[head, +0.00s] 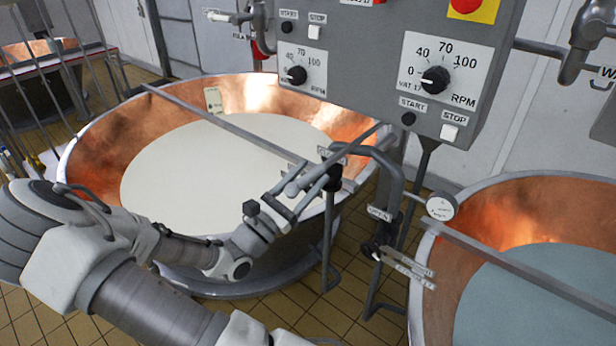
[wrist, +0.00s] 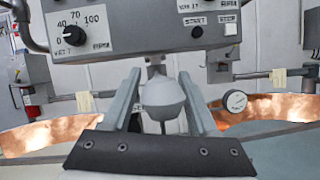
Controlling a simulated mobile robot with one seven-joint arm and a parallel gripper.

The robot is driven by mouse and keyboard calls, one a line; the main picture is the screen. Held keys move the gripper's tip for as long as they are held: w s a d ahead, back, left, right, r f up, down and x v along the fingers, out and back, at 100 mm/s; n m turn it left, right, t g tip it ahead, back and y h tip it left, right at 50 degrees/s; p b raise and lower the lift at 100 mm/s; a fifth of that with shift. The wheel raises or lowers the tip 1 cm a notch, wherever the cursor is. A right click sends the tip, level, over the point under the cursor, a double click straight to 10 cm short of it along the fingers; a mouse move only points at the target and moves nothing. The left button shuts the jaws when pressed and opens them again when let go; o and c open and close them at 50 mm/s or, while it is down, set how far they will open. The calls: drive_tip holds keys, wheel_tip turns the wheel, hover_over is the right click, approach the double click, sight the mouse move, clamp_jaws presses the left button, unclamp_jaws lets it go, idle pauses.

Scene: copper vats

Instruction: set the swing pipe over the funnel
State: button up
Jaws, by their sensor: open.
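A grey rod (head: 345,155) with a rounded knob at its near end slants over the rim of the left vat; it looks like the handle of the swing pipe. My gripper (head: 296,192) is open at the knob end, with a finger on either side. In the wrist view the pale rounded knob (wrist: 164,98) sits between the two open fingers; I cannot tell whether they touch it. A dark bent pipe (head: 392,165) stands just right of the rod, between the vats. I cannot make out a funnel in either view.
The left copper vat (head: 90,150) holds pale liquid, with a bar (head: 225,125) across it. Another copper vat (head: 500,205) stands at right, with a round gauge (head: 441,207) at its rim. A grey control box (head: 345,75) hangs above and behind the rod.

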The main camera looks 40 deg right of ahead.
drive_tip(key=shift+f, duration=0.1)
drive_tip(key=w+b+v, duration=0.1)
drive_tip(key=b+v, duration=0.2)
drive_tip(key=v, duration=1.4)
drive_tip(key=shift+s+a+b, duration=0.2)
drive_tip(key=shift+s+b, duration=0.15)
drive_tip(key=shift+s, duration=0.2)
